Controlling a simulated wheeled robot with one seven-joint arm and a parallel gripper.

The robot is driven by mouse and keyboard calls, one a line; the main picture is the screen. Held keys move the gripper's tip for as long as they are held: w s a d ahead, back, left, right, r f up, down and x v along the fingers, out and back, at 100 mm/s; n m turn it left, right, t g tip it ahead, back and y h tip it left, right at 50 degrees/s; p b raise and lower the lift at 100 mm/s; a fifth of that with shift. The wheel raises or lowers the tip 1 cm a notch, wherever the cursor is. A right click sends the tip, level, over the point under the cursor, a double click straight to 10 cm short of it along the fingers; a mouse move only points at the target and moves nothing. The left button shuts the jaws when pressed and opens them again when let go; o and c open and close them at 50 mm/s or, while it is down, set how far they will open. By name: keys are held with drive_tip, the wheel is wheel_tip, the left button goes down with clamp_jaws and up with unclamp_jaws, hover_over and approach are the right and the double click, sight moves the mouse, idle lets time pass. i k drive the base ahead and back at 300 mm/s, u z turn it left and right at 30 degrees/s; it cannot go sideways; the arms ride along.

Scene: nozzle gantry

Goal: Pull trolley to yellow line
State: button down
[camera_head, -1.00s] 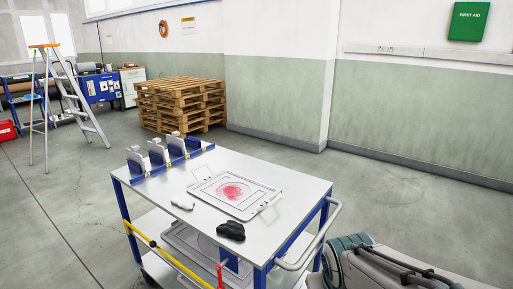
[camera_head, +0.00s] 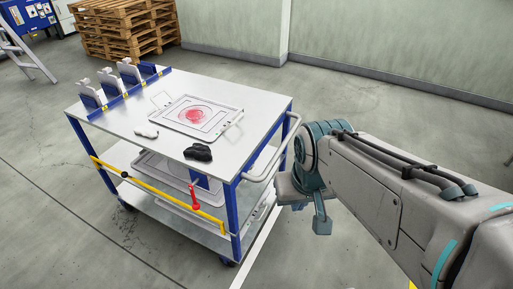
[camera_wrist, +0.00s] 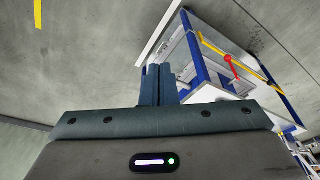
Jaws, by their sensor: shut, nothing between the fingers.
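The trolley (camera_head: 115,110) stands left of centre in the head view, with a white top, blue posts and a lower shelf. Its pale tubular handle (camera_head: 272,175) is on the right end. A yellow bar with a red lever (camera_head: 194,197) runs along its near side. My gripper (camera_head: 322,226) is just right of the handle, pointing down, apart from it as far as I can tell. In the wrist view the two fingers (camera_wrist: 161,84) are together and empty, with the trolley's blue frame (camera_wrist: 196,58) beyond them. A short piece of yellow line (camera_wrist: 38,13) shows on the floor there.
A tray with a red print (camera_head: 195,114), a black item (camera_head: 198,152), a white item (camera_head: 146,132) and upright holders (camera_head: 128,72) are on the trolley top. Pallets (camera_head: 122,28) and a stepladder (camera_head: 25,50) stand behind. A white floor line (camera_head: 262,238) runs beside the trolley.

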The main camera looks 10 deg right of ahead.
sight(233, 153)
drive_tip(key=u, duration=0.2)
drive_tip(key=i, duration=0.85)
drive_tip(key=z, duration=0.25)
